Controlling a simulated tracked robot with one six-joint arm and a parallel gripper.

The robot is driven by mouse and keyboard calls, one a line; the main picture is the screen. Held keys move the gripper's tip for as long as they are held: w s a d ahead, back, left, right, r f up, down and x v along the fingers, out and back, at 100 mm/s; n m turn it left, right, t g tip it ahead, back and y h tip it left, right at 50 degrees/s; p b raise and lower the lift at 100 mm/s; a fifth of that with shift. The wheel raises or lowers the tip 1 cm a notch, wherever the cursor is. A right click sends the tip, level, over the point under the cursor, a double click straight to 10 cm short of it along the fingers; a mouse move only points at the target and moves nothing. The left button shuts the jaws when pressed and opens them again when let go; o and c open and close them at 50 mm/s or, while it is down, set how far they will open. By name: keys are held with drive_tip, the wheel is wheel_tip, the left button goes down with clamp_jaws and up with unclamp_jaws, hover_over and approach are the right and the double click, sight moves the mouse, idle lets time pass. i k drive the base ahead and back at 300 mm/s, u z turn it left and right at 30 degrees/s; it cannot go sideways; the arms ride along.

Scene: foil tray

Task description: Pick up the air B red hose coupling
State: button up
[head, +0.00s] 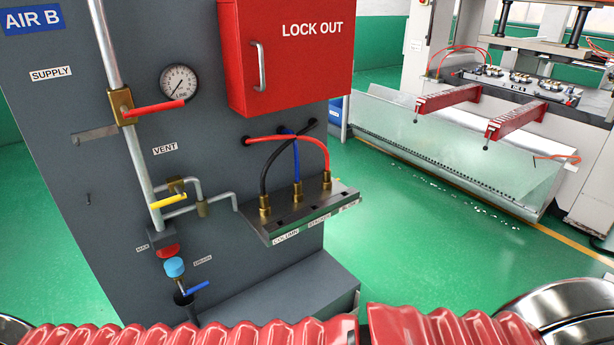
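The AIR B sign (33,19) is at the top left of a grey panel. The red hose (310,139) arches from a hole in this panel down to the brass red hose coupling (327,181). That coupling stands upright at the right of the row on the metal manifold block (285,226). The brass coupling of the blue hose (297,191) is beside it, and that of the black hose (264,206) is at the left. The black and blue hoses cross behind the red one. I cannot make out my gripper in the head view.
A red LOCK OUT box (290,75) juts out above the hoses. A red-handled supply valve (122,108), yellow-handled vent valve (167,200) and gauge (180,83) are left. A grey ledge (290,295) lies below. Green floor (400,250) is open at right, before a machine.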

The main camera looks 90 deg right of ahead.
sight(327, 171)
drive_tip(key=u, duration=0.15)
drive_tip(key=k, duration=2.35)
drive_tip(key=z, duration=1.35)
drive_tip(key=i, duration=0.5)
